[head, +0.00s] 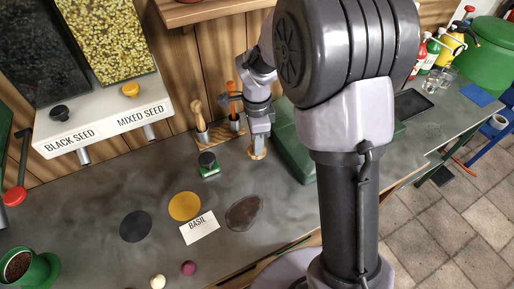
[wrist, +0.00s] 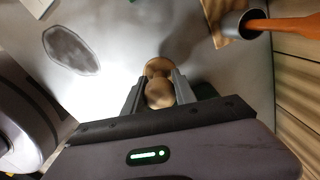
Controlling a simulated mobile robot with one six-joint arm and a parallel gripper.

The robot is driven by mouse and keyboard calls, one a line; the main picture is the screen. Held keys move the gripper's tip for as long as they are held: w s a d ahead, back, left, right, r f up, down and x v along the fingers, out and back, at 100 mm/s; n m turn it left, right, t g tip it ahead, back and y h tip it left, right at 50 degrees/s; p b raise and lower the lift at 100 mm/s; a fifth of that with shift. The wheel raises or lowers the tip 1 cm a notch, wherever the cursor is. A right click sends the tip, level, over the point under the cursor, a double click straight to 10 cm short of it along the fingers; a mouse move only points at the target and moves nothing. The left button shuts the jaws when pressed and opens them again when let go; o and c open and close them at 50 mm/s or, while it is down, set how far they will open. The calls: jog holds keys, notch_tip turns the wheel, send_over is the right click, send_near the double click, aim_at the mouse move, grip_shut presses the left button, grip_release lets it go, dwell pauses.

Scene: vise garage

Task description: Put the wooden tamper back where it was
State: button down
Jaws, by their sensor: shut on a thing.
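The wooden tamper (wrist: 158,68) is light wood with a rounded knob and a wider end. My gripper (wrist: 157,92) is shut on it, with a finger on each side. In the head view my gripper (head: 259,138) points down, and the tamper's round wooden end (head: 257,154) shows just below the fingers. It is beside the right end of a wooden holder board (head: 221,134) at the back of the counter. I cannot tell whether the tamper touches the surface below it.
The board carries a cup with a wooden-handled tool (head: 197,112) and a cup with an orange-handled tool (head: 234,114). A green box (head: 291,150) stands close right of my gripper. A small green-based jar (head: 208,164) is in front. The BASIL card (head: 200,228) lies among flat discs.

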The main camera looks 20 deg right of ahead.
jog(key=shift+w+d+f, duration=0.2)
jog(key=shift+w+f, duration=0.05)
jog(key=c, duration=2.2)
grip_release()
jog(key=shift+f+b, duration=1)
jog(key=shift+f, duration=0.45)
jog(key=c, duration=2.2)
grip_release()
jog(key=shift+f, duration=0.2)
jog(key=c, duration=1)
grip_release()
